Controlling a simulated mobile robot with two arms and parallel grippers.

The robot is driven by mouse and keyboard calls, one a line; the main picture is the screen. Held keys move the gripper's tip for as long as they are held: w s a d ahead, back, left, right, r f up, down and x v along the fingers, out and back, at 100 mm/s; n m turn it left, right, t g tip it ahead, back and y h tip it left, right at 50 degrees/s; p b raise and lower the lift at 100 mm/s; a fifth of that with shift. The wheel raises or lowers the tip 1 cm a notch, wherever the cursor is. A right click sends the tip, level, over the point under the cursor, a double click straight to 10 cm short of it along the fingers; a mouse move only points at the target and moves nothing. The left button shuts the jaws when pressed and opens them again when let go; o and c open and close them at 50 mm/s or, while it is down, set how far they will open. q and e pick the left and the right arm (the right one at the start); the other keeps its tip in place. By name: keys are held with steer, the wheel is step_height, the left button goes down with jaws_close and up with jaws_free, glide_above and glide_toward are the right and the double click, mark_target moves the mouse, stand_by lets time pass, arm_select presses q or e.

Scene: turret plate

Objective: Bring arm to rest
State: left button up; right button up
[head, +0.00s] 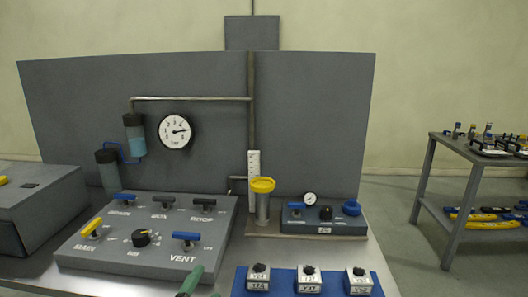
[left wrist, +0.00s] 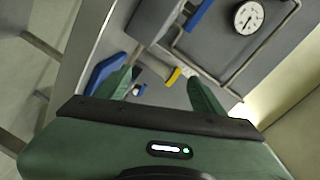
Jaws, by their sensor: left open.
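My left gripper (head: 201,284) shows only as green fingertips at the bottom edge of the head view, in front of the grey control panel (head: 118,262). In the left wrist view its two green fingers (left wrist: 160,86) stand apart with nothing held between them. Most of my left arm is out of sight. My right gripper shows in neither view.
A blue block with white labelled modules (head: 308,280) sits at the table's front, right of the gripper. Behind stand a yellow-topped cylinder (head: 262,205), a small blue gauge box (head: 323,222) and an upright grey board (head: 315,120) with a gauge (head: 175,132). A side table (head: 441,195) stands right.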

arm_select(q)
steer(key=s+a+f+n+g+y, duration=0.1)
steer(key=s+a+f+n+g, duration=0.25)
steer(key=s+f, duration=0.25)
steer(key=s+a+f+n+g+y, duration=0.1)
steer(key=s+a+f+n+g, duration=0.1)
steer(key=s+f+n+g, duration=0.3)
steer(key=s+a+f+n+g, duration=0.15)
steer(key=s+f, duration=0.25)
steer(key=s, duration=0.5)
steer(key=s+f+n+g, duration=0.3)
steer(key=s+f, duration=0.1)
steer(key=s, duration=0.5)
step_height(320, 180, down, 24)
steer(key=s+f+g, duration=0.1)
steer(key=s, duration=0.1)
steer(key=s+a+f+g, duration=0.1)
steer(key=s+a+f, duration=0.2)
steer(key=s+f, duration=1.3)
steer(key=shift+s+f+m+g, duration=0.3)
steer(key=shift+s+m, duration=0.1)
